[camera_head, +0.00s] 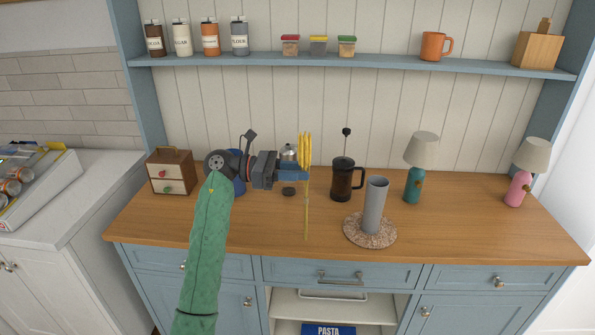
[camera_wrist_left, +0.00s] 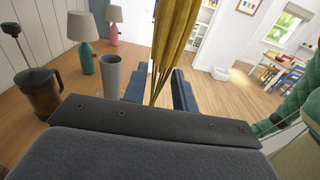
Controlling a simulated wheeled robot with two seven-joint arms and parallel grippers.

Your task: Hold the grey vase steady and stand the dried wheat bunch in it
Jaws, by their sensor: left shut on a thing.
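The grey vase (camera_head: 375,205) stands upright on a round speckled mat (camera_head: 352,232) on the wooden counter. It also shows in the left wrist view (camera_wrist_left: 111,75), left of the gripper. The dried wheat bunch (camera_head: 305,150) is yellow and upright, with its heads up and thin stems hanging down. My left gripper (camera_head: 304,173) is shut on the wheat bunch and holds it left of the vase, apart from it. In the left wrist view the wheat (camera_wrist_left: 172,45) rises between the two fingers. My right gripper is in neither view.
A French press (camera_head: 345,180) stands just left of the vase. A teal lamp (camera_head: 415,185) and a pink lamp (camera_head: 520,188) stand to its right. A wooden box (camera_head: 170,172) is at the counter's left. The front right counter is clear.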

